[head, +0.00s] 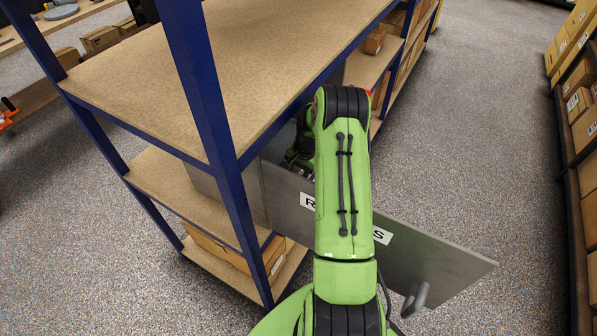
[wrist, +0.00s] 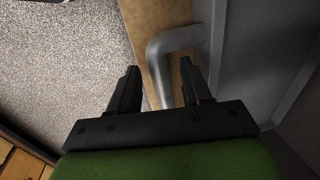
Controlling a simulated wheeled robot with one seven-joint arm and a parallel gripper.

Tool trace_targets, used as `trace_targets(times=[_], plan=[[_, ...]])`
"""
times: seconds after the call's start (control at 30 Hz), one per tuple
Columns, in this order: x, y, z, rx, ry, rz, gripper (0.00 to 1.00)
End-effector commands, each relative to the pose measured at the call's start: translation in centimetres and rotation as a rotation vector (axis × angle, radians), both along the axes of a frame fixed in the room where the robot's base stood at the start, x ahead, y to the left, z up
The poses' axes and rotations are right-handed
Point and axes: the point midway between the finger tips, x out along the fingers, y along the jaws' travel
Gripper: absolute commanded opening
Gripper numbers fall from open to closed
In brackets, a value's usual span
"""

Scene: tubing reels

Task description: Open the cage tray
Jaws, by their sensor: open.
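A grey metal panel (head: 440,255) with a partly covered label, "R…S", juts out from the shelf rack into the aisle, like a door standing open. A grey bent handle (head: 415,300) is near its outer lower end. Grey walls (head: 205,183) of a box show inside the rack bay; the tray itself cannot be made out in the head view. My gripper (wrist: 160,85) is open and empty. In the wrist view a grey bent bar handle (wrist: 163,60) shows between its fingers, joined to a grey metal face (wrist: 250,50); contact cannot be told. My arm hides most of the gripper in the head view.
The rack has blue posts (head: 205,90) and wooden shelves (head: 270,40), close on the left of my arm. A cardboard box (head: 230,255) lies on a low shelf. Another rack with boxes (head: 580,105) lines the right. The speckled aisle floor (head: 480,130) between is clear.

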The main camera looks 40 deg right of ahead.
Motion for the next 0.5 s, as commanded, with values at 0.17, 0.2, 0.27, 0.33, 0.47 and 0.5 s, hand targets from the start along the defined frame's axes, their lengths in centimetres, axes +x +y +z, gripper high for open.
trace_targets(times=[0.17,0.2,0.27,0.33,0.47,0.5], plan=[[-0.02,-0.02,0.05,0.000,0.000,0.000,0.25],[-0.02,-0.03,0.05,-0.001,0.000,0.000,0.19],[-0.02,-0.03,0.05,-0.001,0.000,0.000,0.10],[-0.02,-0.03,0.06,-0.001,0.000,0.000,0.00],[-0.02,-0.03,0.07,-0.001,0.000,0.000,0.00],[-0.02,-0.03,0.07,-0.001,0.000,0.000,0.00]])
